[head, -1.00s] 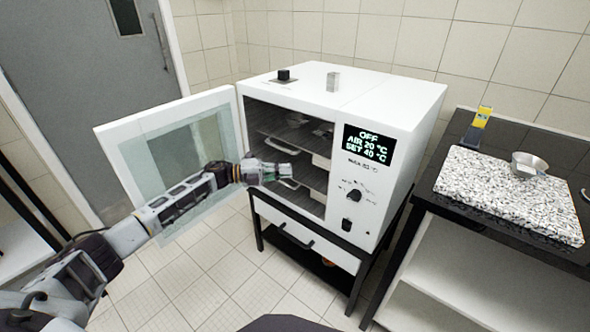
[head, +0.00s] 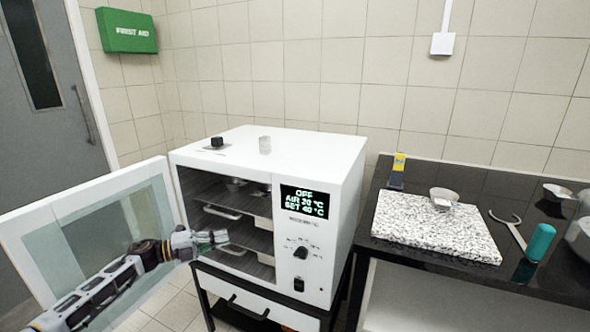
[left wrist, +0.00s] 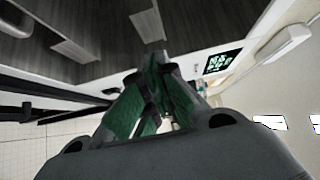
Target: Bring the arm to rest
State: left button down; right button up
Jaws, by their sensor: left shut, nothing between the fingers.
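My left arm (head: 105,285) comes in from the lower left of the head view. Its gripper (head: 222,238) is shut and empty, in front of the open oven (head: 335,190) near the lower part of its opening. In the left wrist view the green-padded fingers (left wrist: 152,95) are close together with nothing between them, and dark oven shelves show beyond. My right gripper does not show in any view.
The oven door (head: 20,240) stands open at the left, beside my left arm. The oven display reads OFF, AIR 20 °C, SET 40 °C. A black bench (head: 375,245) at the right holds a speckled slab (head: 420,235), a small metal dish (head: 443,196) and a teal-handled tool (head: 540,242).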

pick_arm(q)
jog(key=w+a+n+t+y, duration=0.6)
jog(key=w+a, duration=0.1)
jog(key=w, duration=0.1)
jog(key=w+a+r+n+t+y, duration=0.2)
jog(key=a+r+n+y, duration=0.45)
jog(key=n+y, duration=0.7)
jog(key=s+d+f+n+g+h, duration=0.1)
jog(key=s+d+f+n+g, duration=0.25)
jog(key=s+d+f, duration=0.65)
jog(key=s+d+f+n+g+h, duration=0.25)
jog(key=s+d+f+g, duration=0.25)
jog(key=s+d+f, duration=0.6)
jog(key=s+f+g, duration=0.1)
jog(key=s+f, duration=0.5)
jog(key=s, duration=0.3)
jog(key=s+d+f+n+g, duration=0.1)
jog(key=s+f+g, duration=0.1)
jog(key=s+f, duration=0.3)
jog(key=s+d+f+n+g+h+p, duration=0.1)
jog(key=s+f, duration=0.5)
jog(key=s, duration=0.6)
jog(key=shift+s+d+f+g, duration=0.15)
jog(key=shift+s+f+g, duration=0.2)
jog(key=shift+g, duration=0.4)
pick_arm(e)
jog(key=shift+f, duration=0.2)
